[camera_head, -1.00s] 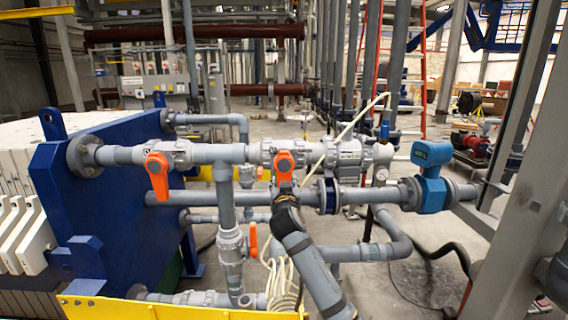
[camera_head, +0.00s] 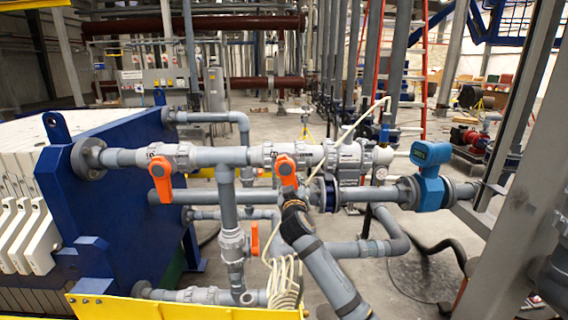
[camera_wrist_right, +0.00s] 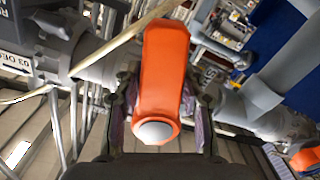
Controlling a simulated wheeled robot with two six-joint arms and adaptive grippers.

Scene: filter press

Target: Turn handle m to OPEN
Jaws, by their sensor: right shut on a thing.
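Several orange valve handles show on the grey pipework in the head view. The middle handle (camera_head: 287,171) hangs down from the upper pipe, and my right gripper (camera_head: 293,204) is at its lower end. In the right wrist view my right gripper (camera_wrist_right: 161,122) has one finger on each side of this orange handle (camera_wrist_right: 164,70), shut on it. Another orange handle (camera_head: 160,178) hangs down from the upper pipe on the left. A smaller orange handle (camera_head: 254,239) sits lower on the vertical pipe. The markings on the handles are too small to read. My left gripper is out of view.
A blue filter press plate (camera_head: 110,190) stands at left. A blue meter (camera_head: 430,175) sits on the pipe at right. A coiled pale hose (camera_head: 284,280) hangs beside my right arm. A yellow beam (camera_head: 180,309) runs along the bottom. Grey steel uprights stand at far right.

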